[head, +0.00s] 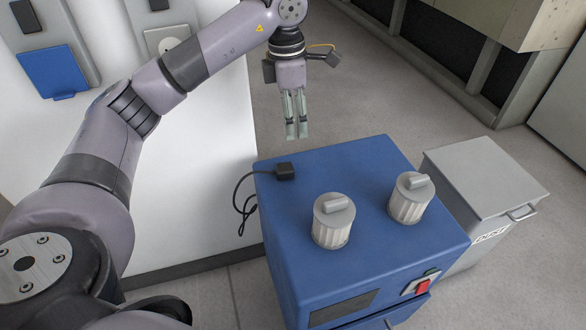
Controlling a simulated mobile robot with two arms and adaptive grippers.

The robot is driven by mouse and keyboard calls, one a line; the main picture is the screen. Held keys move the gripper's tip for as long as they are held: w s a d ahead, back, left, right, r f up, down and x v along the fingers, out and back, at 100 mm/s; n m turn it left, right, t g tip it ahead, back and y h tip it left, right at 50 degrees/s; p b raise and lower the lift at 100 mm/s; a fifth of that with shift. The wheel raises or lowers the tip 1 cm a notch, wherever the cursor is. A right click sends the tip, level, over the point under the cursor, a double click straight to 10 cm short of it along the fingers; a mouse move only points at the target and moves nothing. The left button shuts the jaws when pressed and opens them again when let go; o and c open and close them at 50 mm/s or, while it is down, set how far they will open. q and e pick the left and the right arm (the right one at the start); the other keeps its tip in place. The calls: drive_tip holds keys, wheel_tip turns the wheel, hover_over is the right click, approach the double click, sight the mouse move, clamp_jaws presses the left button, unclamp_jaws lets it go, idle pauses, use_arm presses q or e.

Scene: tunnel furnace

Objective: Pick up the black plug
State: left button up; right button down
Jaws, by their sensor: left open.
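The black plug (285,171) lies on the top of the blue cabinet (365,190), near its back left corner. Its black cable runs left and hangs in loops over the cabinet's left edge. My left gripper (296,136) points down, with its two fingers a small gap apart and nothing between them. In the picture its fingertips are just above the plug, beyond the cabinet's back edge; the exact height and depth between them cannot be told. My right gripper does not show.
Two grey ribbed knobs or canisters (333,222) (409,199) stand on the cabinet top, right of the plug. A red switch (422,287) is on its front. A grey dust bin (483,180) stands at the right. A white panel (190,170) is at the left.

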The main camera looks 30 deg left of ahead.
use_arm(q)
drive_tip(key=a, duration=0.2)
drive_tip(key=b, duration=0.3)
hover_over(285, 166)
drive_tip(key=shift+y, duration=0.3)
drive_tip(key=f, duration=1)
drive_tip(key=shift+s+d+f, duration=0.2)
drive_tip(key=shift+s+f, duration=0.1)
drive_tip(key=shift+f, duration=0.1)
drive_tip(key=shift+w+a+f+b, duration=0.1)
drive_tip(key=shift+f+b, duration=0.15)
drive_tip(key=shift+f, duration=1.25)
drive_tip(key=shift+w+a+f+b, duration=0.1)
drive_tip(key=shift+f+b, duration=0.1)
drive_tip(key=shift+f, duration=1.25)
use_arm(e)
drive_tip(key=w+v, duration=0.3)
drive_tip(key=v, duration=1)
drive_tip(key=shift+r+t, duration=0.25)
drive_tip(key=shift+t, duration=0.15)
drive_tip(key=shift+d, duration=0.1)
use_arm(q)
drive_tip(key=c, duration=1.3)
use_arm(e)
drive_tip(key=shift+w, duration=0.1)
use_arm(q)
drive_tip(key=shift+r, duration=0.1)
drive_tip(key=shift+c, duration=0.2)
